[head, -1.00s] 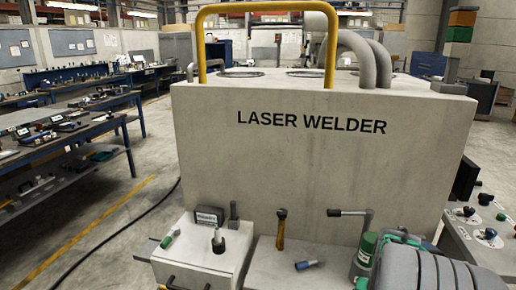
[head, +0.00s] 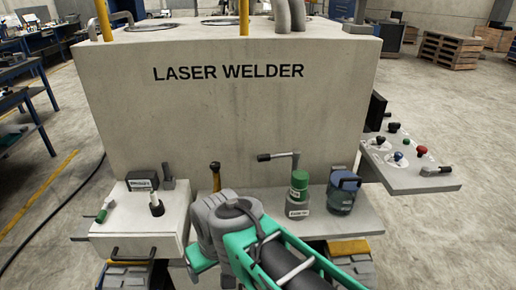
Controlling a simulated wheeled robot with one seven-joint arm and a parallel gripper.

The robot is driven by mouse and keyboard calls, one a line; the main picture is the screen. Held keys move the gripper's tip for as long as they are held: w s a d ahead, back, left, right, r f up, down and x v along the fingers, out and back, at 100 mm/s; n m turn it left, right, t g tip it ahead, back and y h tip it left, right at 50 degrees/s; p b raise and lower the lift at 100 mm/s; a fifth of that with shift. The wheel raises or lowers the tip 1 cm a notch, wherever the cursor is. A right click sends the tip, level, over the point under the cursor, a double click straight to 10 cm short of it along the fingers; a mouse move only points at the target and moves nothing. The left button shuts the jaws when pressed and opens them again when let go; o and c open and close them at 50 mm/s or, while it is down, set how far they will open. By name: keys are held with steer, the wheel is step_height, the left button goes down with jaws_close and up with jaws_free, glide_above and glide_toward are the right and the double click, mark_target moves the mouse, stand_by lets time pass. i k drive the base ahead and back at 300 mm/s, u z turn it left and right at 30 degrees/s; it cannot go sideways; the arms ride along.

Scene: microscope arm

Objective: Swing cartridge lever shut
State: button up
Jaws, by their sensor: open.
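A lever (head: 272,157) with a black grip and a grey crank arm stands at the back of the ledge under the LASER WELDER face. Its grip points left and lies about level; its post goes down behind the green-capped bottle (head: 299,188), which hides the lower part. I cannot tell from this view whether this is the cartridge lever. Another black-gripped handle (head: 438,171) is on the right side panel. My arm, grey and green, reaches in from the bottom right, in front of the ledge. My gripper cannot be made out.
A blue-lidded jar (head: 343,191) stands right of the bottle. A hammer-like tool (head: 215,175) stands left of the lever. A pale box (head: 140,225) at left carries a dark joystick (head: 156,205) and a green-handled tool (head: 104,212). The side panel (head: 405,178) has several knobs.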

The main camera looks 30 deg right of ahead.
mark_target(296, 153)
steer(key=k, duration=0.5)
steer(key=z, duration=1.45)
steer(key=i, duration=1.15)
steer(key=u, duration=2.15)
